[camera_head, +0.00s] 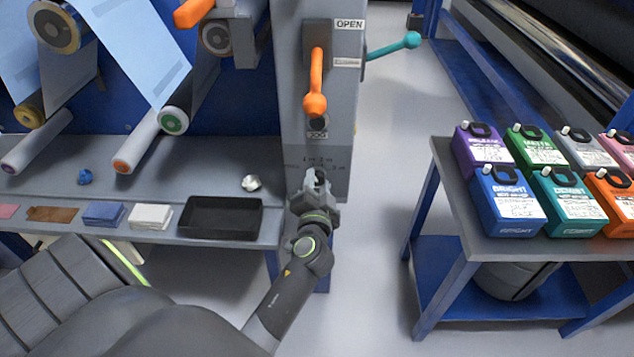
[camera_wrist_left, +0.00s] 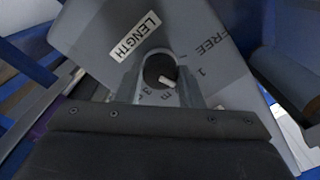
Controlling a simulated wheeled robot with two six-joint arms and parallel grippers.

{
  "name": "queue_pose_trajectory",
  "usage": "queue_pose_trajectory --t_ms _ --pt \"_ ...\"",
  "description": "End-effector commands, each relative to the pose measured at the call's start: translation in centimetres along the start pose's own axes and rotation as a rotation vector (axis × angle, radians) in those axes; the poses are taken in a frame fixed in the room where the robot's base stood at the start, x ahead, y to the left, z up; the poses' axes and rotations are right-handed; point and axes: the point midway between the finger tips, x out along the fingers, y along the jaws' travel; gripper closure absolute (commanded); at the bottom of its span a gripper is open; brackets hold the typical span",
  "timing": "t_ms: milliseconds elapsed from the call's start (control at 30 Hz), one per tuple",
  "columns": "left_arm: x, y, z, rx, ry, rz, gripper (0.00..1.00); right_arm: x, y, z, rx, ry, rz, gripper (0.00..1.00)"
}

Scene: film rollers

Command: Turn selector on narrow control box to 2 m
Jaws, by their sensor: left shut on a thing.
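The narrow grey control box (camera_head: 338,110) stands upright in the middle of the head view. My left gripper (camera_head: 316,178) is at its lower front face, shut on the selector knob. In the left wrist view the dark round selector (camera_wrist_left: 158,68) sits between the two fingers (camera_wrist_left: 160,88), with a white pointer mark on it. A LENGTH label (camera_wrist_left: 136,36), FREE, 1 and 3 m markings surround it. The 2 m marking is not visible in the wrist view, so I cannot tell which mark the pointer faces. My right gripper is not in view.
Above the selector are an orange lever (camera_head: 315,85) and a JOG label. A teal lever (camera_head: 392,47) sticks out right. A black tray (camera_head: 220,218) lies on the left shelf. Floor between is clear.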

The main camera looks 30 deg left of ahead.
Motion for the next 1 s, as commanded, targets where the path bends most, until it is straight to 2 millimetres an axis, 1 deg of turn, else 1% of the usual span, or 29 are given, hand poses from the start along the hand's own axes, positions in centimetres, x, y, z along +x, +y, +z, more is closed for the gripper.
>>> queue_pose_trajectory --t_ms 67,500,700,1000 --pt "0.0 -0.1 -0.2 0.072 0.003 -0.001 0.89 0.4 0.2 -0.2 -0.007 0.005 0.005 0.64" --pt "0.0 -0.1 -0.2 0.46 0.002 -0.001 0.89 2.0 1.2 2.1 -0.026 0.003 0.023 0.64" --pt "0.0 0.0 -0.2 0.581 0.003 -0.001 0.89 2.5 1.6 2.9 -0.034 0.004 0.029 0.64" --pt "0.0 0.1 -0.1 0.674 0.004 -0.002 0.89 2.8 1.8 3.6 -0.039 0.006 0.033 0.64"
